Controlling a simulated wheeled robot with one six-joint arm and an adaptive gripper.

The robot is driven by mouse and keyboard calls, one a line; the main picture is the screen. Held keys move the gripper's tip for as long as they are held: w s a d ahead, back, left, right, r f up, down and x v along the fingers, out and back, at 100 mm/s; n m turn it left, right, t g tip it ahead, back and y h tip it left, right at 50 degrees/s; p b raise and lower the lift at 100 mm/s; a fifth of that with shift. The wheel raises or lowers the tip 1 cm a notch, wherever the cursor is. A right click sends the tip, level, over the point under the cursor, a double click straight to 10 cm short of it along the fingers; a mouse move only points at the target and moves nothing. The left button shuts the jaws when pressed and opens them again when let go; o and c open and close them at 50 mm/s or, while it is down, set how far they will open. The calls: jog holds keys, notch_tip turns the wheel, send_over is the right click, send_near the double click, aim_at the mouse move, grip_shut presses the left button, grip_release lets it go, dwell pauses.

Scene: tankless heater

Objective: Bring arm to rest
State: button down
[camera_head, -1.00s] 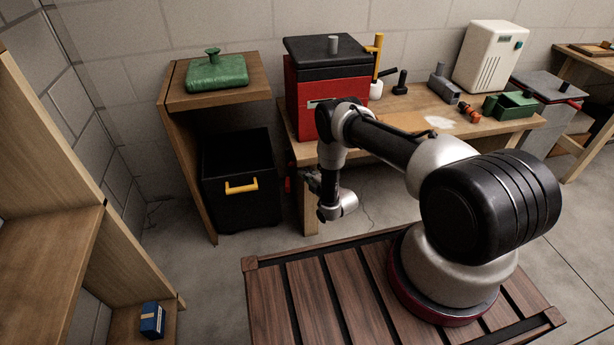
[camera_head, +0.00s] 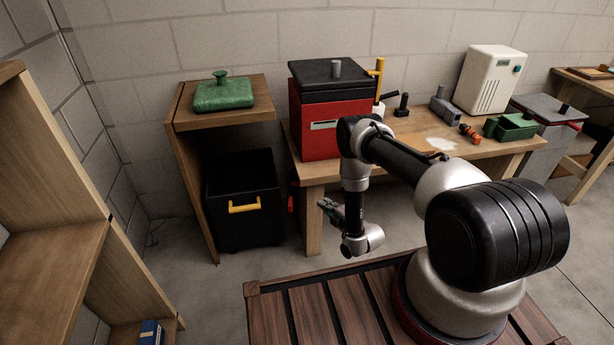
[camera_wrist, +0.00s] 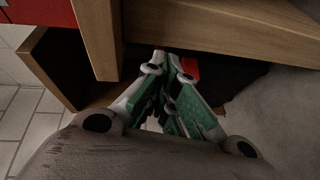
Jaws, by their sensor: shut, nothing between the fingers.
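In the head view my arm is bent over the slatted wooden deck, with its forearm reaching left and its wrist hanging down in front of the workbench (camera_head: 425,160). My gripper (camera_head: 326,205) points left and away from me, below the bench top. It is shut and empty. In the wrist view the closed green and grey fingers (camera_wrist: 172,75) show in front of wooden furniture edges. I cannot judge the gap between the fingers and the wood.
A red toolbox (camera_head: 320,135) with a black lid and a white heater-like box (camera_head: 490,80) stand on the bench. A black bin (camera_head: 243,215) with a yellow handle sits under a small table holding a green canister (camera_head: 223,95). Wooden shelving (camera_head: 55,240) stands at left, with a blue box (camera_head: 150,333).

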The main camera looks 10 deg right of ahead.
jog(key=s+d+f+m+g+h, duration=0.3)
jog(key=s+f+m+g, duration=0.35)
jog(key=s+f, duration=0.5)
jog(key=s+d+m+g+h, duration=0.1)
jog(key=d+m+g, duration=0.1)
jog(key=g, duration=0.2)
jog(key=s+d+r+m+g+h, duration=0.1)
jog(key=s+d+r+m+g, duration=0.15)
jog(key=r, duration=0.95)
jog(key=s+d+r+m+g+h, duration=0.1)
jog(key=s+r+m+g, duration=0.15)
jog(key=r, duration=0.95)
jog(key=s+d+r+m+g+h, duration=0.1)
jog(key=s+d+r+m+g, duration=0.2)
jog(key=r, duration=0.9)
jog(key=s+r+m+t, duration=0.1)
jog(key=s+r+t, duration=0.1)
jog(key=s+r, duration=0.4)
jog(key=s+a+r+m+t, duration=0.1)
jog(key=s+r, duration=0.4)
jog(key=r, duration=1.2)
jog(key=s+r+m+t, duration=0.2)
jog(key=s+r+t, duration=0.3)
jog(key=r, duration=0.6)
jog(key=shift+s+a+r+y, duration=0.25)
jog(key=shift+s+a+y, duration=0.1)
jog(key=shift+s, duration=0.5)
